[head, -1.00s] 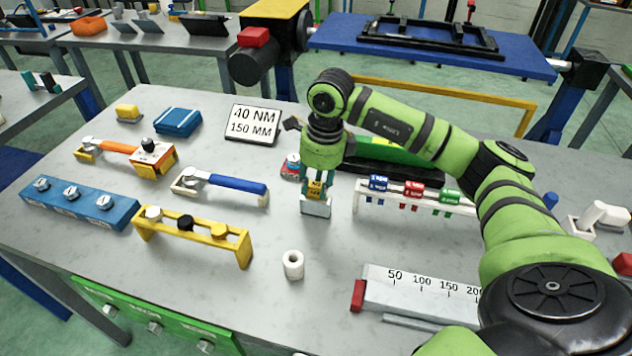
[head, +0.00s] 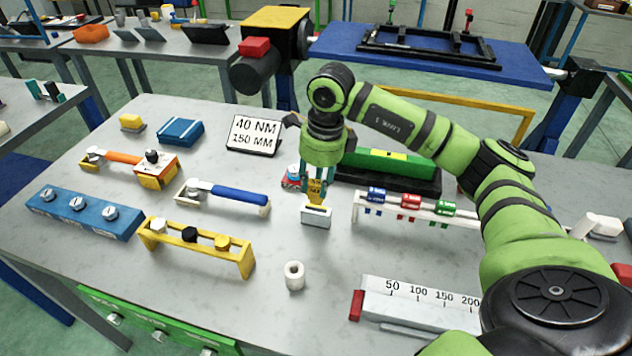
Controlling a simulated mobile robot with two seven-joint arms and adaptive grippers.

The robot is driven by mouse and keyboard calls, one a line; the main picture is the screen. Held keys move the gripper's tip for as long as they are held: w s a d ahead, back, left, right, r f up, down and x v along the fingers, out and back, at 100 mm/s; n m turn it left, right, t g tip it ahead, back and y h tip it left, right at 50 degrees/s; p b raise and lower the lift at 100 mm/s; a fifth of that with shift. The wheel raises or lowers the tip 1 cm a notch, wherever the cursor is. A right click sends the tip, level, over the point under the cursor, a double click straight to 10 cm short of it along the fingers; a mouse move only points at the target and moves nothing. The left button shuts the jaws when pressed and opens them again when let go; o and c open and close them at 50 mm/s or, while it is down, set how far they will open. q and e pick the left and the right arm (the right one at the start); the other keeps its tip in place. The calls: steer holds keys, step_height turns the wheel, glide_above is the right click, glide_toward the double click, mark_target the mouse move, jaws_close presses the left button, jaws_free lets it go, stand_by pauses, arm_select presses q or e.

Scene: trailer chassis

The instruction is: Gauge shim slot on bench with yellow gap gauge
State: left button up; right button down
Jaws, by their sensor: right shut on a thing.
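The yellow gap gauge (head: 317,194) is held upright between the teal fingers of my right gripper (head: 317,186). The gripper is shut on it. Below stands a small white-grey block (head: 316,217) on the bench, which I take to be the shim slot block. The gauge's narrowing lower end meets the block's top edge in the picture. I cannot tell whether its tip is in the slot or just above it. My left gripper is not in view.
A rack with blue, red and green gauges (head: 410,204) stands close to the right. A white roll (head: 294,275) stands in front, and a blue-handled wrench (head: 238,195) lies to the left. A 40 NM sign (head: 254,134) is behind. The bench front is partly clear.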

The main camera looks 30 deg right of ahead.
steer(key=shift+r+p, duration=1.1)
steer(key=shift+r, duration=0.8)
